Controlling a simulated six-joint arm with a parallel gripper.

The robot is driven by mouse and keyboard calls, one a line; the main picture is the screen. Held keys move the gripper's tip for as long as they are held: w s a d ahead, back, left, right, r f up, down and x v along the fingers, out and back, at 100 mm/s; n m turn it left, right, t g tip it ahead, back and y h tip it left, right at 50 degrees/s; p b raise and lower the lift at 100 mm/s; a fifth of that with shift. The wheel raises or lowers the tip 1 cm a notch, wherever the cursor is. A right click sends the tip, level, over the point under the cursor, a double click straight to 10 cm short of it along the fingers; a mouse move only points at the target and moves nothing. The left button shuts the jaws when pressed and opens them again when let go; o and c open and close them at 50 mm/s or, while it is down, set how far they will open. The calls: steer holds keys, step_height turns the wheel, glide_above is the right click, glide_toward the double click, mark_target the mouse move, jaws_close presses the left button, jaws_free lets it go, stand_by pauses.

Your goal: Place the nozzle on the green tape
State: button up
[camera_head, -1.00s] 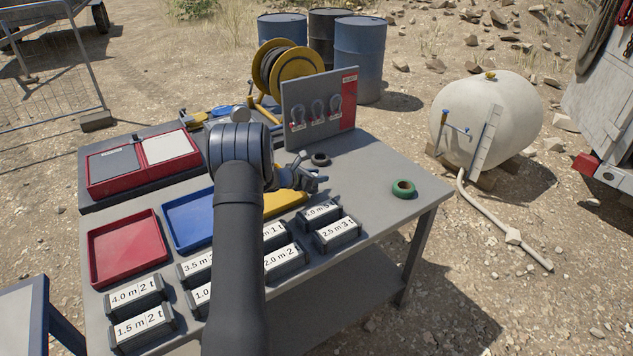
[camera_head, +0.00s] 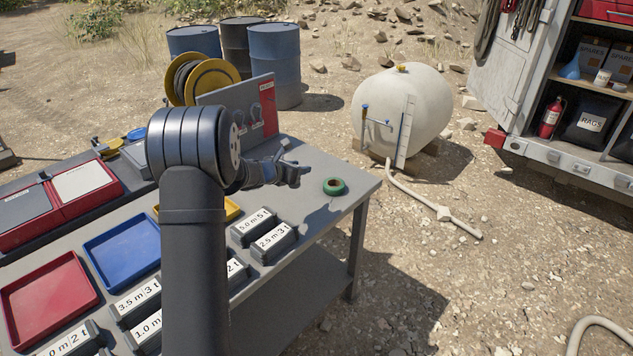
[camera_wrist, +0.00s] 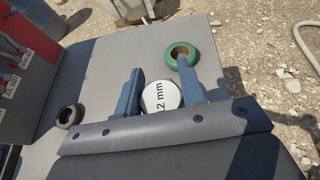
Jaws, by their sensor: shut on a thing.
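The green tape (camera_head: 334,186) is a ring lying flat near the right edge of the grey table. In the wrist view the green tape (camera_wrist: 181,54) is beyond my fingers, slightly right of centre. My gripper (camera_head: 292,170) is above the table, just left of the tape. In the wrist view my gripper (camera_wrist: 160,88) is shut on the nozzle (camera_wrist: 160,97), a pale round piece with "2 mm" readable on its face. The nozzle appears apart from the tape. The fingers hide its sides, and I cannot make it out clearly in the head view.
A black ring (camera_wrist: 70,115) lies left of my gripper. An upright panel (camera_head: 262,108) with shackles stands behind it. Labelled weight blocks (camera_head: 273,242), a blue tray (camera_head: 122,247) and a red tray (camera_head: 47,298) occupy the front and left. The table around the green tape is clear.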

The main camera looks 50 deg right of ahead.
steer(key=s+d+r+m+g, duration=0.1)
steer(key=s+d+r, duration=0.2)
steer(key=s+d, duration=1.1)
glide_above(332, 185)
step_height(332, 185, down, 7)
steer(key=shift+d+f, duration=0.1)
steer(key=shift+f, duration=2.1)
steer(key=o, duration=0.6)
steer(key=shift+f, duration=0.2)
steer(key=o, duration=0.4)
steer(key=shift+r, duration=0.1)
